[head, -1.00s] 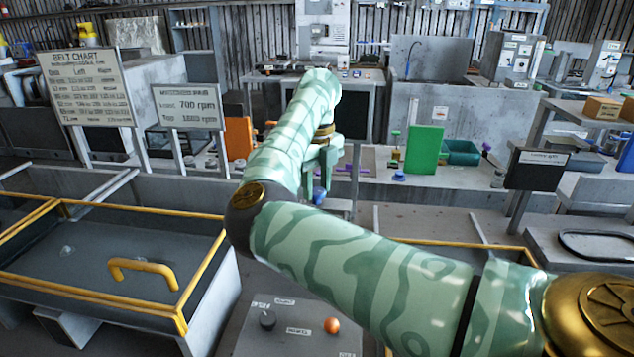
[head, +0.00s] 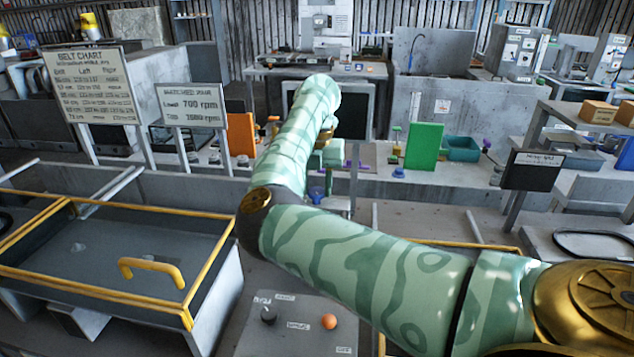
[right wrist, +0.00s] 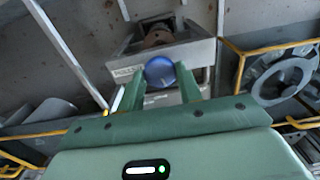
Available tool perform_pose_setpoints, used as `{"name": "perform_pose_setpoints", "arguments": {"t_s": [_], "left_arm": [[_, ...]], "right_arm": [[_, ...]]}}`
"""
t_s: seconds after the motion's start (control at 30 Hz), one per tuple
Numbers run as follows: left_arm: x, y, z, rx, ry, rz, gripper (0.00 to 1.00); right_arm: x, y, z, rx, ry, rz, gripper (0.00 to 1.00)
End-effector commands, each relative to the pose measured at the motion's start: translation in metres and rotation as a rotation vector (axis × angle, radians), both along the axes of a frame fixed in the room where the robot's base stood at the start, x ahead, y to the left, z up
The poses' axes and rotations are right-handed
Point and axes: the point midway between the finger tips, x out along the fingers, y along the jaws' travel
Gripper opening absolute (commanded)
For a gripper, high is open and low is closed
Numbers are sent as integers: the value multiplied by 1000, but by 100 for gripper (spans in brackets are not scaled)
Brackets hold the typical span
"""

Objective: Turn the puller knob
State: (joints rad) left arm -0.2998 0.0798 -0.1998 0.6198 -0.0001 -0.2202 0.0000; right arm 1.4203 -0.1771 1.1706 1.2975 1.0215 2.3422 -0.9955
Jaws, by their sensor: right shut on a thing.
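The puller knob is a round blue ball (right wrist: 160,70) in the right wrist view, in front of a grey block with a dark round opening. My right gripper (right wrist: 160,84) has its two green fingers on either side of the knob and is shut on it. In the head view a small part of the blue knob (head: 316,194) shows below my right gripper (head: 322,180), largely hidden by the arm. The knob's turn angle cannot be told. My left gripper is not in view.
A grey panel (head: 290,338) with a black knob (head: 268,315) and an orange button (head: 329,321) stands in front. A yellow-railed bin (head: 150,300) is at left. A green board (head: 424,146) and an orange board (head: 240,134) stand on the bench behind.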

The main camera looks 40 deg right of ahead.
Motion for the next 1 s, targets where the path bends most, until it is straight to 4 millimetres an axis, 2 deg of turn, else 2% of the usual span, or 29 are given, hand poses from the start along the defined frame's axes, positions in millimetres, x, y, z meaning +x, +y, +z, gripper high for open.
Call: {"name": "perform_pose_setpoints", "arguments": {"t_s": [0.6,1.0], "left_arm": [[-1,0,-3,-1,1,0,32],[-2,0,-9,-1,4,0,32]], "right_arm": [[0,0,0,-1,0,-579,12],[0,-1,0,-2,-1,-856,12]]}}
